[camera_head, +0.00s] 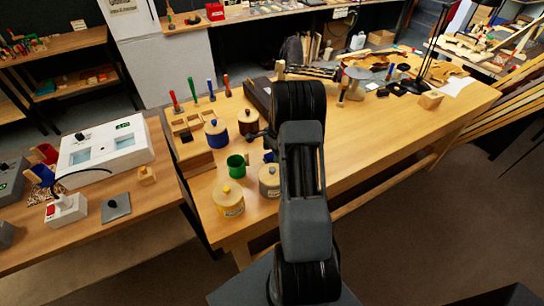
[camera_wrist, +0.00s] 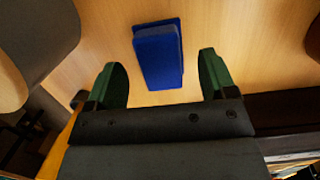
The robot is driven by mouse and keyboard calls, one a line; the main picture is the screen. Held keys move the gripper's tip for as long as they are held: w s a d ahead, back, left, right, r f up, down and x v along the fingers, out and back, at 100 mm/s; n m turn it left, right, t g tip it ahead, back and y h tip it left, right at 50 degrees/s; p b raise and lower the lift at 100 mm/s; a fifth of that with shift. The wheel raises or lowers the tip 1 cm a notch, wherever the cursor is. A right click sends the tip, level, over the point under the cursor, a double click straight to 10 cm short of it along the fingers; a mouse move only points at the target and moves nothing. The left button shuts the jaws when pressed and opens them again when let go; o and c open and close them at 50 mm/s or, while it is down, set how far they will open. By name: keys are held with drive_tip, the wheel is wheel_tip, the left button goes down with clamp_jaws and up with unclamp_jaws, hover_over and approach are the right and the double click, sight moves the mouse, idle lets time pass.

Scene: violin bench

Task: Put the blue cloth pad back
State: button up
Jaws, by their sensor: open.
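The blue cloth pad (camera_wrist: 158,57) lies on the bare wood of the bench, in the upper middle of the wrist view. It is a flat rectangular block, a little tilted in the picture. My gripper (camera_wrist: 162,76) is open, with its two green-faced fingers on either side of the pad's near end and apart from it. Nothing is between the fingers except the pad beyond and below. In the head view a small bit of blue (camera_head: 269,156) shows beside my arm, which hides the gripper and most of that spot.
A green mug (camera_head: 237,166), a yellow jar (camera_head: 228,199) and a pale jar (camera_head: 269,181) stand left of my arm. Blue-lidded (camera_head: 216,133) and brown-lidded (camera_head: 248,122) jars stand behind, near a compartmented wooden tray (camera_head: 197,159).

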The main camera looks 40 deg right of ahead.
wheel_tip(320, 180, up, 9)
drive_tip(key=d, duration=0.1)
drive_tip(key=s+a+r+n, duration=0.2)
drive_tip(key=a+r+n, duration=0.2)
drive_tip(key=a+r, duration=0.2)
drive_tip(key=s+a+r+n+t+h, duration=0.1)
drive_tip(key=s+a+r+n, duration=0.1)
drive_tip(key=s+a+n, duration=0.6)
drive_tip(key=s+a+r+n+t, duration=0.2)
drive_tip(key=s+a+r+n, duration=0.1)
drive_tip(key=s+a+n, duration=0.4)
drive_tip(key=shift+s+a+n+t+h+b, duration=0.35)
drive_tip(key=shift+s+a+n+h, duration=0.1)
drive_tip(key=shift+a, duration=1.4)
